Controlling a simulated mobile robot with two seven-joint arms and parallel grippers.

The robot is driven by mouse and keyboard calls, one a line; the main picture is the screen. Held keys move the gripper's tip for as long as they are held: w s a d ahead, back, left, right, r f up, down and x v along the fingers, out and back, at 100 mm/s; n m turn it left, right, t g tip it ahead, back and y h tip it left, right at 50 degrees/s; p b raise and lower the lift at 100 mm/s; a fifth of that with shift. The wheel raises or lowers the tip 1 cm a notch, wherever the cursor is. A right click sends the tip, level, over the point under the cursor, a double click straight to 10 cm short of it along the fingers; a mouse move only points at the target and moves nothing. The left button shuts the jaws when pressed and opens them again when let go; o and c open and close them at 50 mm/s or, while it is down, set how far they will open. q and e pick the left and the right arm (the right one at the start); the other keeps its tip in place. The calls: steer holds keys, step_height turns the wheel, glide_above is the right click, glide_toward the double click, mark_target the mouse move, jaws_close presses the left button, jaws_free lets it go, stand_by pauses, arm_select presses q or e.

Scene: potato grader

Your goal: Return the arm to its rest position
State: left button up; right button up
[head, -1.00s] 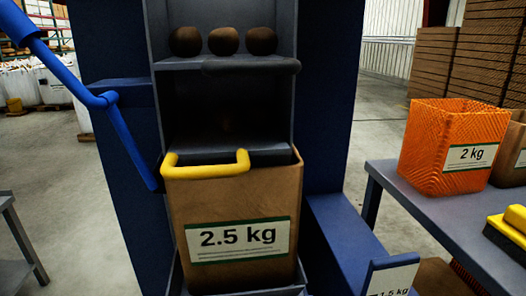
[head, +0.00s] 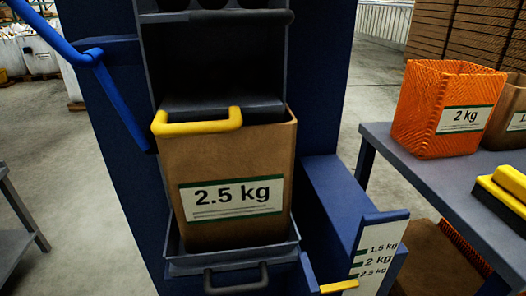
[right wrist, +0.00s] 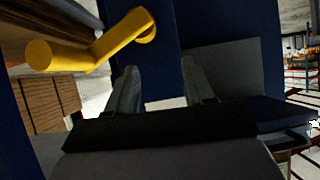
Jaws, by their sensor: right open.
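My right gripper (right wrist: 162,78) shows in the right wrist view. Its two grey fingers stand apart with nothing between them. A dark blue panel lies beyond the fingers. A yellow bent handle (right wrist: 95,45) is to the upper left of the fingers and apart from them; I cannot tell which yellow handle it is. Neither of my grippers shows in the head view, and my left gripper is out of sight. The grader (head: 112,120) is a tall dark blue machine. A brown 2.5 kg bag (head: 230,165) stands upright in its lower tray, below a yellow handle (head: 198,125).
A blue bent bar (head: 110,95) is at the left. An orange 2 kg bag (head: 432,115) and a yellow-topped brush (head: 505,190) are on the right table (head: 400,150). A dark handle (head: 236,280) and a weight-marked plate (head: 378,255) with a yellow lever (head: 338,286) are low in front.

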arm_select(q)
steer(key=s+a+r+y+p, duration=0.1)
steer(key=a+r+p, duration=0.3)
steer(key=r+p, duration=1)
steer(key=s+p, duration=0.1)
steer(key=p, duration=0.8)
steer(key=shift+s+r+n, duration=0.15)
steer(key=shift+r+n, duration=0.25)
arm_select(e)
steer(key=s+d+r, duration=0.1)
steer(key=d+r, duration=0.1)
steer(key=r, duration=0.5)
steer(key=s+d+r+h, duration=0.1)
steer(key=d+r, duration=0.1)
steer(key=r, duration=0.5)
steer(key=shift+s+d+r+m+g, duration=0.2)
steer(key=shift+s+r+m+g, duration=0.1)
steer(key=shift+m+g, duration=0.1)
